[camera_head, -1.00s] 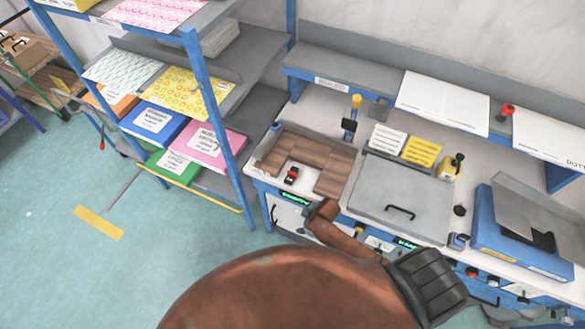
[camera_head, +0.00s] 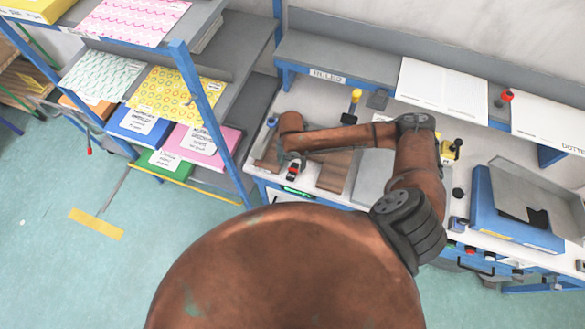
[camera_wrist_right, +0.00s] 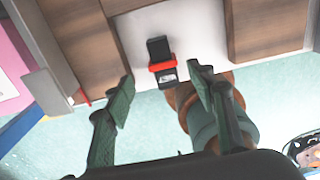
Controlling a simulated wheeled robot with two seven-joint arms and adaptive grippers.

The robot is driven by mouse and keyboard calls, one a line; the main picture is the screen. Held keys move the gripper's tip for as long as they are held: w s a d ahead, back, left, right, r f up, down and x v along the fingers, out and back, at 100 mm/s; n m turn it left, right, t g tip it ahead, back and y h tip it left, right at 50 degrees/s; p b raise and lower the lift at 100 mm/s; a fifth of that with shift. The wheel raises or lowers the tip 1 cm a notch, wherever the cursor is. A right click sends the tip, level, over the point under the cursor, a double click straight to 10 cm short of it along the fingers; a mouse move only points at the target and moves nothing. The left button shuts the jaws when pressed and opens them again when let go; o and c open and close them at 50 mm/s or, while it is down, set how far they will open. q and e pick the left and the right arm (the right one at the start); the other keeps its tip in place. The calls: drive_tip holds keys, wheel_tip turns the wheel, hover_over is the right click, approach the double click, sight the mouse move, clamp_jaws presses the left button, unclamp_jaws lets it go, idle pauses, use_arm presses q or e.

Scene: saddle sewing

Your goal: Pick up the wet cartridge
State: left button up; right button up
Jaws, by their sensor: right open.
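A small black and red cartridge (camera_head: 292,171) sits on the pale strip of the workbench between brown wooden panels. It also shows in the right wrist view (camera_wrist_right: 161,50), with a red band and a small light label too small to read. My right gripper (camera_head: 285,160) is over the bench close to the cartridge. In the right wrist view its two fingers (camera_wrist_right: 160,78) are spread wide, one toward each side of the cartridge, with nothing between them held. My left gripper is not in view.
A shelf rack (camera_head: 187,82) with coloured packs stands left of the bench. A blue machine (camera_head: 515,238) sits at the bench's right. The brown wooden panel (camera_head: 334,172) lies right of the cartridge. My right arm covers much of the bench middle.

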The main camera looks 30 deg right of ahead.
sight(293, 169)
drive_tip(key=f, duration=0.2)
drive_tip(key=f+p, duration=0.1)
drive_tip(key=shift+d+f, duration=0.15)
drive_tip(key=shift+d, duration=0.15)
wheel_tip(293, 169, down, 2)
drive_tip(key=shift+s+f, duration=0.1)
drive_tip(key=shift+f, duration=0.05)
drive_tip(key=c, duration=1.3)
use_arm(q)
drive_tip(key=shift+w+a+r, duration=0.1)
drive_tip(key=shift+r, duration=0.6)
use_arm(e)
clamp_jaws()
